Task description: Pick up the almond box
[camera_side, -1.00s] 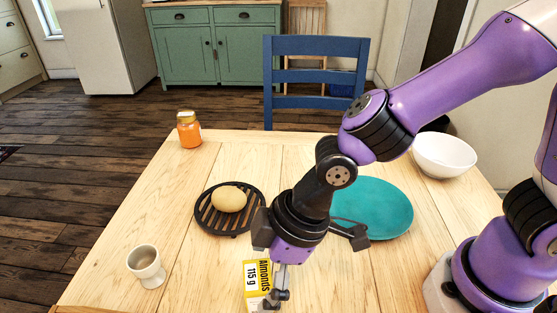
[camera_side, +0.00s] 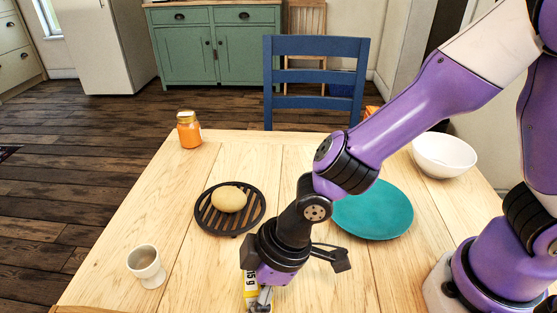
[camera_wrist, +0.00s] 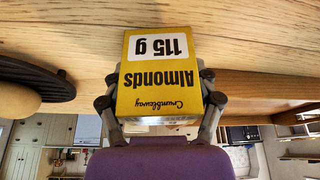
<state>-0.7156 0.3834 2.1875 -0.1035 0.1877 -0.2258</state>
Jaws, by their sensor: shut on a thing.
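The yellow almond box (camera_wrist: 158,98) has a white label reading 115 g and shows upside down in the wrist view. My gripper (camera_wrist: 160,85) is shut on it, with one finger against each side. In the side view the box (camera_side: 251,290) is at the front of the table, mostly hidden behind my gripper (camera_side: 262,300) and partly cut off by the bottom edge. I cannot tell whether its base touches the table.
A black trivet (camera_side: 217,228) holding a potato-like brown thing (camera_side: 229,199) lies behind the box. A cup (camera_side: 146,266) stands to the left. A teal plate (camera_side: 375,210), a white bowl (camera_side: 443,155) and an orange jar (camera_side: 189,130) are further back on the wooden table (camera_side: 190,275).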

